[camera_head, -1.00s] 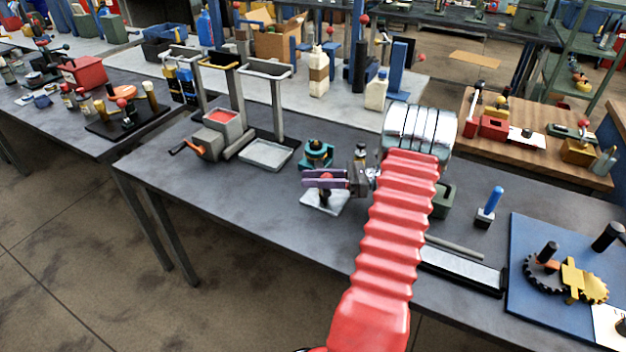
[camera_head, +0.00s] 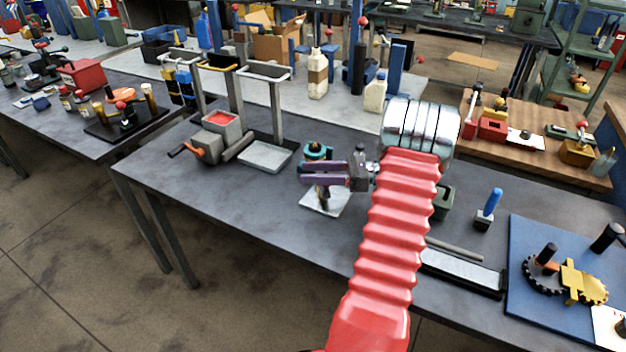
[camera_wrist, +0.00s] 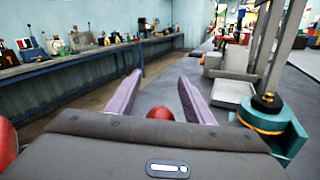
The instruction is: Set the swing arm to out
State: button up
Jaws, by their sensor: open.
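A red ball knob (camera_wrist: 160,113) shows low between my fingers in the wrist view. It appears to belong to the swing arm, but the arm itself is hidden. My gripper (camera_head: 305,181), with purple fingers, is open beside the fixture, in front of it in the head view. Its fingers stand either side of the knob in the wrist view; I cannot tell whether they touch it.
A grey tray (camera_head: 265,157) and a grey box with an orange crank (camera_head: 208,145) stand to the left. A green container (camera_head: 443,203) and a blue-handled tool (camera_head: 490,203) are to the right. The table's front left is clear.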

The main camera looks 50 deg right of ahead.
notch_tip(320, 180, up, 7)
dwell(0.3)
jog(key=shift+c, duration=0.4)
